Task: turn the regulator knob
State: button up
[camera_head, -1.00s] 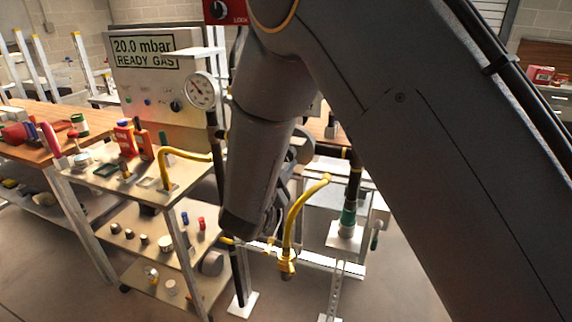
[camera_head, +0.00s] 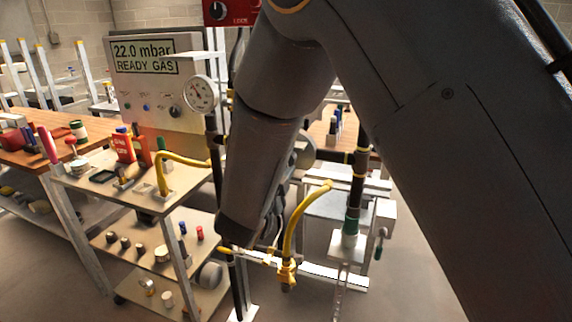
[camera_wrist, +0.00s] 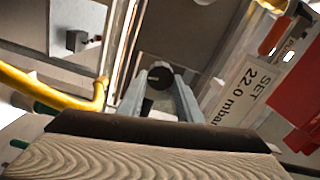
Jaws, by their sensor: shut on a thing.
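The dark round regulator knob (camera_wrist: 160,76) shows in the wrist view between the tips of my gripper's two grey fingers (camera_wrist: 159,84). My gripper is shut on it. A label (camera_wrist: 246,92) to the right of the knob reads "SET 22.0 mbar". In the head view my arm hides the gripper and the held knob. The grey panel's display (camera_head: 145,57) reads "22.0 mbar READY GAS".
A round pressure gauge (camera_head: 200,94) stands beside the panel on a dark pipe. Yellow hoses (camera_head: 292,222) hang close to my arm. A cart (camera_head: 150,205) with tools and fittings stands at left. A red box (camera_wrist: 299,97) is near the gripper at right.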

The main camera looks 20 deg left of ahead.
jog(key=o, duration=0.8)
jog(key=shift+c, duration=0.2)
jog(key=s+b, duration=0.1)
jog(key=s, duration=0.7)
jog(key=shift+a+b, duration=0.3)
jog(key=shift+w, duration=0.1)
